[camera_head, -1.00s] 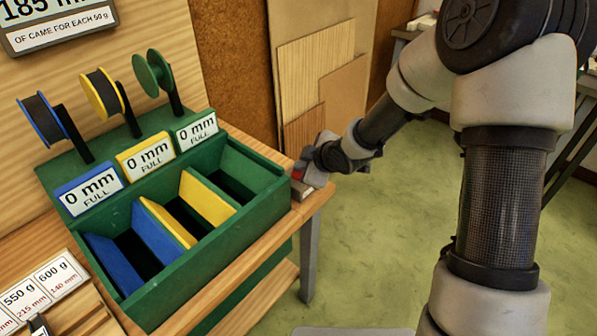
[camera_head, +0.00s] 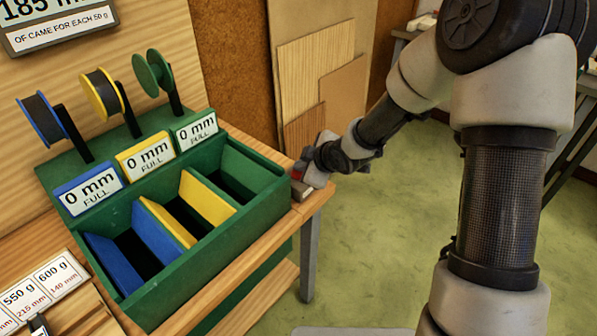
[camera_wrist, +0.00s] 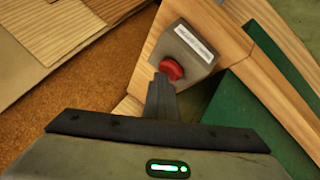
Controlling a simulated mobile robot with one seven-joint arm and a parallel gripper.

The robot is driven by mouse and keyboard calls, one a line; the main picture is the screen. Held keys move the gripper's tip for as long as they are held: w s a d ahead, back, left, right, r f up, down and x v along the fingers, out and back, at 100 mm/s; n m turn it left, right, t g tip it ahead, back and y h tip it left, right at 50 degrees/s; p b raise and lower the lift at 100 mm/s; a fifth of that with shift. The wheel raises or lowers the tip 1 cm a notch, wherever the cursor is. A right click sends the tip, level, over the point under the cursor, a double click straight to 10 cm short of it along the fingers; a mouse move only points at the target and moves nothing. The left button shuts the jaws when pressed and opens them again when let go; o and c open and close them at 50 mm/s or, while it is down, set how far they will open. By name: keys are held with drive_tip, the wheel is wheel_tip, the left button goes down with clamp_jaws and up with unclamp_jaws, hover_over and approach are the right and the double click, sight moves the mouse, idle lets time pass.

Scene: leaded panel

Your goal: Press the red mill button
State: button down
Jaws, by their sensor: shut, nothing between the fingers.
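The red mill button (camera_wrist: 172,69) sits on a grey box with a white label in the wrist view. The box is on the wooden bench end. My gripper (camera_wrist: 160,82) is shut and empty, with its fingertips right at the near edge of the button; I cannot tell whether they touch it. In the head view a small red part of the button (camera_head: 298,170) shows at the bench corner, beside the green bin. My gripper's tips are mostly hidden there behind my own wrist.
A green bin (camera_head: 225,243) with blue and yellow dividers stands on the bench left of the button. Three spools on posts rise behind it, the green spool (camera_head: 147,70) nearest the button. Wooden boards (camera_head: 318,70) lean behind. The floor right of the bench is clear.

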drive_tip(key=shift+s+d+f+b, duration=0.1)
drive_tip(key=shift+s+f+b, duration=0.2)
drive_tip(key=shift+f, duration=0.4)
drive_tip(key=shift+w+r+p, duration=0.2)
drive_tip(key=shift+r+p, duration=2.45)
drive_tip(key=shift+r, duration=0.7)
drive_tip(key=s+d+r+m+h+p, duration=0.2)
drive_tip(key=s+d+r+m+h, duration=0.15)
drive_tip(key=d+r, duration=0.5)
drive_tip(key=s+d+r+m+h+p, duration=0.25)
drive_tip(key=s+d+r+m, duration=0.2)
drive_tip(key=r, duration=0.65)
drive_tip(key=s+d+r+m+g+p, duration=0.1)
drive_tip(key=s+r, duration=0.4)
drive_tip(key=s, duration=0.5)
drive_tip(key=s+d+r+m+p, duration=0.2)
drive_tip(key=s+r+m, duration=0.3)
drive_tip(key=s, duration=0.6)
drive_tip(key=shift+r+m+g+y+p, duration=0.3)
drive_tip(key=shift+r+m+g+p, duration=0.1)
drive_tip(key=shift+m+p, duration=0.35)
